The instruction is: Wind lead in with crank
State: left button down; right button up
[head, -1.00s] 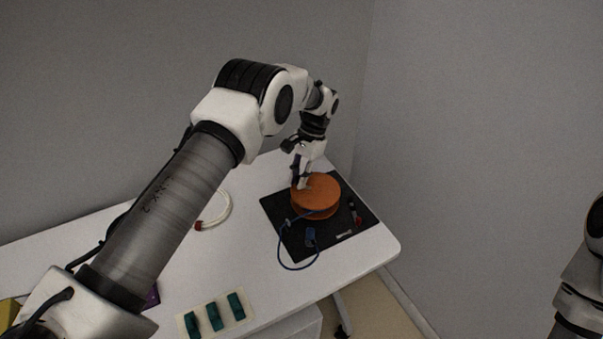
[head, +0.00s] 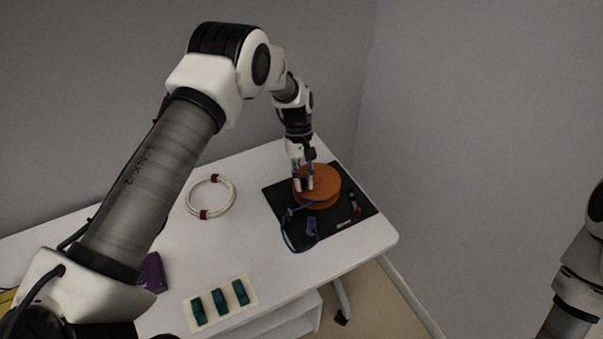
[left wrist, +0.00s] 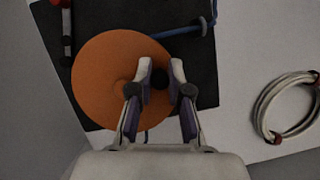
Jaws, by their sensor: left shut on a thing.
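An orange reel (head: 320,186) sits on a black mat (head: 347,222) at the table's right end. My left gripper (head: 303,184) reaches down onto the reel's near-left side. In the left wrist view, the fingers (left wrist: 160,78) are shut on a small dark crank knob (left wrist: 160,78) near the edge of the orange disc (left wrist: 98,85). A blue lead (head: 286,236) runs from the reel in a loop over the mat's front edge to a blue plug-like end (head: 311,226). My right gripper is out of view; only part of that arm shows at the right.
A coiled white cable with red ties (head: 233,202) lies on the white table (head: 262,252) left of the mat. A pale board (head: 250,291) with teal blocks is at the front edge, and a purple object (head: 154,272) lies left. A small red-and-black item (head: 355,204) rests on the mat.

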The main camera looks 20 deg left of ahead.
aim_at(325, 195)
pick_arm(q)
jog(key=n, duration=0.1)
jog(key=d+n+p, duration=0.1)
jog(key=n, duration=0.1)
jog(key=s+n+t+h, duration=0.1)
jog(key=shift+d+f+n, duration=0.1)
jog(key=shift+d+n, duration=0.2)
jog(key=shift+d, duration=0.1)
jog(key=n, duration=0.1)
jog(key=d+n+t, duration=0.1)
jog(key=n, duration=0.1)
jog(key=n+p, duration=0.1)
jog(key=shift+d+n+t+h, duration=0.3)
jog(key=shift+d+t+h, duration=0.1)
jog(key=n, duration=0.1)
jog(key=d+n+t, duration=0.1)
jog(key=n, duration=0.1)
jog(key=shift+w+d+f, duration=0.15)
jog(key=shift+w, duration=0.25)
jog(key=shift+w+d+n+t+y+b, duration=0.2)
jog(key=shift+w+d+n+t+b, duration=0.15)
jog(key=shift+n, duration=0.65)
jog(key=shift+w+d+n+t+y+b, duration=0.15)
jog(key=shift+n+t, duration=0.3)
jog(key=shift+n, duration=0.55)
jog(key=shift+w, duration=0.1)
